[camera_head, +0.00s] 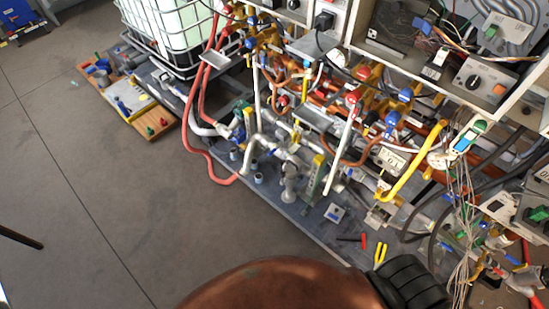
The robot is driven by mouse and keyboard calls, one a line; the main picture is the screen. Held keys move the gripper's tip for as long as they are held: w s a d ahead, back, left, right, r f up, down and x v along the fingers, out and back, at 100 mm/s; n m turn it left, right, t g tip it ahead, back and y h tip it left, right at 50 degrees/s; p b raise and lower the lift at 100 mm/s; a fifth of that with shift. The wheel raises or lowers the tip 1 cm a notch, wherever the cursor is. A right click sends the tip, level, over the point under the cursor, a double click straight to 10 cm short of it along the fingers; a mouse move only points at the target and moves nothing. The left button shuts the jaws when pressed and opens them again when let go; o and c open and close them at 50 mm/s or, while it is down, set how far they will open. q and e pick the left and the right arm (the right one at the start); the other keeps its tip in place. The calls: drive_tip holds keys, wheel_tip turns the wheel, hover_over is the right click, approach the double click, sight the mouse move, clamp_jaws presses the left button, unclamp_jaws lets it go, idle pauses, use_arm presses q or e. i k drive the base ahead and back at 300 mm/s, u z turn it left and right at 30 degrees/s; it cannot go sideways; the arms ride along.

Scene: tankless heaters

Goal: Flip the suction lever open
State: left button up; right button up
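A dense cluster of pipes and valves (300,155) fills the middle and right of the head view. No part is clearly marked as the suction lever, and I cannot tell which one it is. Candidate handles include a blue-handled valve (238,134) by the white pipes, red knobs (354,96) and a blue knob (391,118). A long yellow bent pipe or handle (415,165) stands to their right. Whether any lever is open or closed is too small to tell. Neither gripper shows in the view.
A caged white tank (165,30) stands at upper left, with a wooden board of parts (150,127) on the floor. Red hoses (190,125) loop beside it. A copper rounded body (270,287) and black ribbed part (412,284) fill the bottom. The grey floor (90,190) is clear.

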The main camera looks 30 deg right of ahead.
sight(272, 152)
drive_tip(key=k, duration=0.15)
drive_tip(key=z, duration=1.1)
drive_tip(key=i, duration=0.25)
drive_tip(key=u, duration=0.35)
